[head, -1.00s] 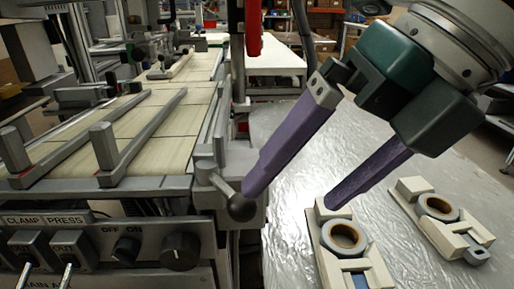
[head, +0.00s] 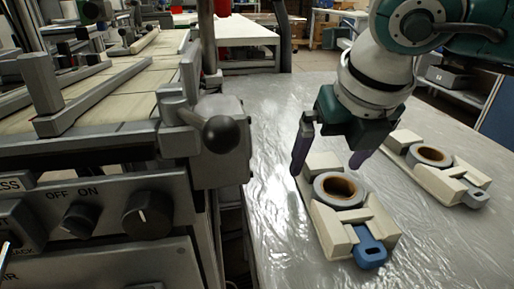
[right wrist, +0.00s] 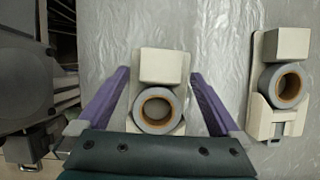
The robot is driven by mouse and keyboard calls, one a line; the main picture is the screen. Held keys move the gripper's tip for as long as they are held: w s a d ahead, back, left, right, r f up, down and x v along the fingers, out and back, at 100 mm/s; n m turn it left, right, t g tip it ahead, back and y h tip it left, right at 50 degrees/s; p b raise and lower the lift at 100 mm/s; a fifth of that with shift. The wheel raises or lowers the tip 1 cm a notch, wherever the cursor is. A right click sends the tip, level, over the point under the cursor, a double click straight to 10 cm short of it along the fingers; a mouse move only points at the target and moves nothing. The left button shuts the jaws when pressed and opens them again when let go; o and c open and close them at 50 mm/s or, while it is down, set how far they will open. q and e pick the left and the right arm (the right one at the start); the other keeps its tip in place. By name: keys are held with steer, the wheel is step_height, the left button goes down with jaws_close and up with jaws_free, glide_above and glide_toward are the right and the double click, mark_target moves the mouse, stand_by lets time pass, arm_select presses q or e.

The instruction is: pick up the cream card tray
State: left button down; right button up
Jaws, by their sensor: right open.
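Two cream trays lie on the plastic-covered table, each with a grey tape reel. The nearer tray (head: 336,238) carries a reel (head: 340,190) and a blue tab at its front end; it also shows in the right wrist view (right wrist: 162,66). The other tray (head: 437,182) lies to its right, with its own reel (head: 429,156), and shows at the right in the wrist view (right wrist: 290,43). My right gripper (head: 327,168) is open and empty over the nearer tray's far end. Its purple fingers (right wrist: 160,76) stand either side of that tray, apart from it. My left gripper is not in view.
A machine with a conveyor (head: 110,85) and a control panel (head: 90,230) fills the left side. Its black ball knob (head: 222,134) sticks out near the table's left edge. Bare plastic sheet (head: 275,120) lies beyond the trays.

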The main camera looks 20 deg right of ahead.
steer(key=shift+w+f, duration=0.15)
steer(key=shift+f, duration=0.25)
steer(key=shift+c, duration=0.2)
steer(key=c, duration=1.5)
jaws_close()
steer(key=shift+r, duration=0.15)
